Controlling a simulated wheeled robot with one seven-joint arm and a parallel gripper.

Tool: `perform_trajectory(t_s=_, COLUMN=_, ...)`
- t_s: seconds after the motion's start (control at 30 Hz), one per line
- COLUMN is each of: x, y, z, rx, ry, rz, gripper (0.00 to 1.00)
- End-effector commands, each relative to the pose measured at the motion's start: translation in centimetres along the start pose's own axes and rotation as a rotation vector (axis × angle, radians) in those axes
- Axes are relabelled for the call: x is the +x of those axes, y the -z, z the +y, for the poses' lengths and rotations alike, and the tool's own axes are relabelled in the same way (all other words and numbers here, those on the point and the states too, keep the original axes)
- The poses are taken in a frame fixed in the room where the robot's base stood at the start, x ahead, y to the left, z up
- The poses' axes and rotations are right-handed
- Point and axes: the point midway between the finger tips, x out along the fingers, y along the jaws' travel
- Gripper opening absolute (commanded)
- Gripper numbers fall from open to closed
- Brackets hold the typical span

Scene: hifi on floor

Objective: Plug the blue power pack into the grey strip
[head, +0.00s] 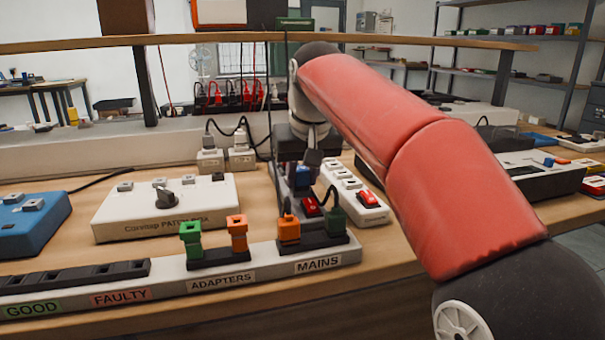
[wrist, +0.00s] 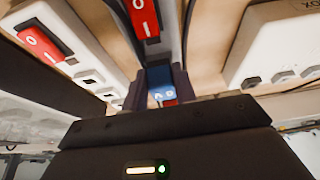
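The blue power pack (head: 303,177) is at the tip of my gripper (head: 309,160), low over the grey strip (head: 281,186) in the head view. In the wrist view the blue power pack (wrist: 160,84) sits between the two dark fingers of my gripper (wrist: 158,92), which look closed on its sides. The grey strip (wrist: 170,35) runs away beyond it, with a red rocker switch (wrist: 143,16). The pack's underside and the sockets below it are hidden, so I cannot tell whether it touches the strip.
A white strip (head: 350,180) with a red switch stands close on the right. A white box (head: 165,207) is on the left. A front rail (head: 190,283) holds green and orange adapters and plugs. White adapters (head: 226,158) with cables stand behind.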

Motion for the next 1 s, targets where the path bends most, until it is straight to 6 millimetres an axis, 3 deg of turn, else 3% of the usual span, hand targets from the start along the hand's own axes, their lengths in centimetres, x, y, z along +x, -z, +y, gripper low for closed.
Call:
perform_trajectory(t_s=0.03, x=0.0, y=0.0, z=0.0, rx=0.0, ry=0.0, rz=0.0, gripper=0.35)
perform_trajectory(t_s=0.17, x=0.0, y=0.0, z=0.0, rx=0.0, ry=0.0, rz=0.0, gripper=0.52)
perform_trajectory(t_s=0.47, x=-0.2, y=0.0, z=0.0, rx=0.0, ry=0.0, rz=0.0, gripper=0.52)
perform_trajectory(t_s=1.0, x=-7.6, y=0.1, z=0.0, rx=0.0, ry=0.0, rz=0.002, gripper=0.52)
